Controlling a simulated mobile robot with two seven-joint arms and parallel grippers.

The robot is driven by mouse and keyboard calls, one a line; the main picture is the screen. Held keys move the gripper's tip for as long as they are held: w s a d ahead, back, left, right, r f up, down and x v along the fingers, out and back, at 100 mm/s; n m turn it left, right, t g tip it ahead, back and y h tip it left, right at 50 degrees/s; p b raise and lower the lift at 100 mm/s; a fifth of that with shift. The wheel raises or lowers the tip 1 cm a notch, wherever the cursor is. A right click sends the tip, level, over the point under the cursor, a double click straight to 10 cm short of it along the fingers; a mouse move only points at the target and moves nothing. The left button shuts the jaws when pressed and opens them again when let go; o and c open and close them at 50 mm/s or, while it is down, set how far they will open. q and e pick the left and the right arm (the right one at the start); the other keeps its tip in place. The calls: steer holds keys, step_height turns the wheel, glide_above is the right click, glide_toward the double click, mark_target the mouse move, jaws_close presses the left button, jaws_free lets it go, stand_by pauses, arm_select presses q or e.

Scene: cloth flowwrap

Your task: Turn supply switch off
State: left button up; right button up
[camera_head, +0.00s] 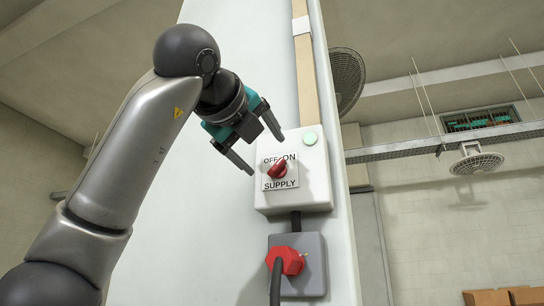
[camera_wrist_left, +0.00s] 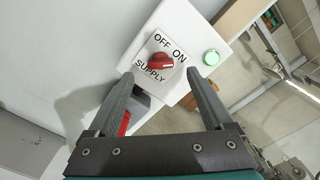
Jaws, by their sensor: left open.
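The supply switch box (camera_head: 315,180) is a pale box on a white column. It carries a plate marked OFF, ON and SUPPLY, with a red rotary knob (camera_head: 278,169) in the middle. The knob's handle slants up and right, toward the ON side, in the head view. In the left wrist view the knob (camera_wrist_left: 160,62) shows beyond and between the fingertips. My left gripper (camera_head: 262,153) is open and empty, in front of the box and left of the knob; no contact shows. My right gripper is out of view.
A pale green round lamp (camera_head: 310,139) sits at the box's top right. Below is a grey socket box (camera_head: 314,262) with a red plug (camera_head: 287,262) and dark cable. A wall fan (camera_head: 346,75) is behind the column. The column face left of the box is bare.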

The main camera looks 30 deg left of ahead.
mark_target(274, 165)
arm_select(q)
steer(key=p+x, duration=0.1)
steer(key=x, duration=0.5)
steer(key=shift+c, duration=0.2)
jaws_close()
stand_by(0.5)
